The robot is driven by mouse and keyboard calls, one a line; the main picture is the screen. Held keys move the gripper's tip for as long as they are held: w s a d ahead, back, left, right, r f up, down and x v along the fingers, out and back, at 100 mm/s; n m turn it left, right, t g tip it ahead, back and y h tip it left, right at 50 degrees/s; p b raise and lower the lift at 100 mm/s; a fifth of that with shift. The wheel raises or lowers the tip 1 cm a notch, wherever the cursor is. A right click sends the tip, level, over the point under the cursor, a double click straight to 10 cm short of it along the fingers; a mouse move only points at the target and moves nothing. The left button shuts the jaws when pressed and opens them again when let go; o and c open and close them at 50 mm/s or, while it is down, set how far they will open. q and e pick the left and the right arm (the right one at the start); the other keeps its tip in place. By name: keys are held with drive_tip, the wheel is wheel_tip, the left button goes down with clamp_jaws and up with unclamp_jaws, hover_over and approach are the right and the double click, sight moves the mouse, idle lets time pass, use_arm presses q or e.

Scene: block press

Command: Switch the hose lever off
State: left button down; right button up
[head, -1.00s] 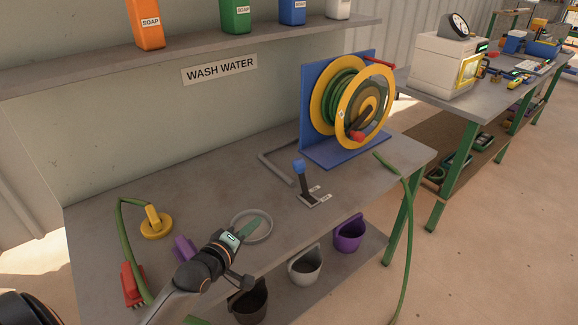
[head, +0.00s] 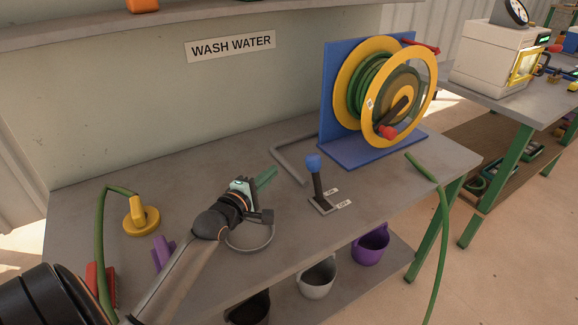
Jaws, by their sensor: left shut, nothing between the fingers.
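The hose lever (head: 316,178) has a blue knob and a dark shaft. It stands on a small dark base plate on the bench, with the shaft leaning slightly up and left. Two small white labels (head: 338,198) lie beside its base, too small to read surely. My right gripper does not show.
A hose reel (head: 375,90) on a blue stand sits behind and right of the lever. A grey bent bar (head: 287,160) lies behind the lever. A yellow fitting (head: 141,216) and purple piece (head: 162,252) are at left.

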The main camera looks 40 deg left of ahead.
sight(316, 179)
use_arm(q)
drive_tip(key=w+a+b, duration=0.1)
drive_tip(key=w, duration=0.9)
drive_tip(key=d, duration=0.1)
drive_tip(key=s+d, duration=0.1)
drive_tip(key=d, duration=0.1)
drive_tip(key=shift+s+d, duration=0.15)
drive_tip(key=shift+d, duration=0.15)
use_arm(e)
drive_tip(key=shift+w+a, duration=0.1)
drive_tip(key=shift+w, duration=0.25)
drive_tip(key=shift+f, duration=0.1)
use_arm(q)
drive_tip(key=shift+d, duration=0.1)
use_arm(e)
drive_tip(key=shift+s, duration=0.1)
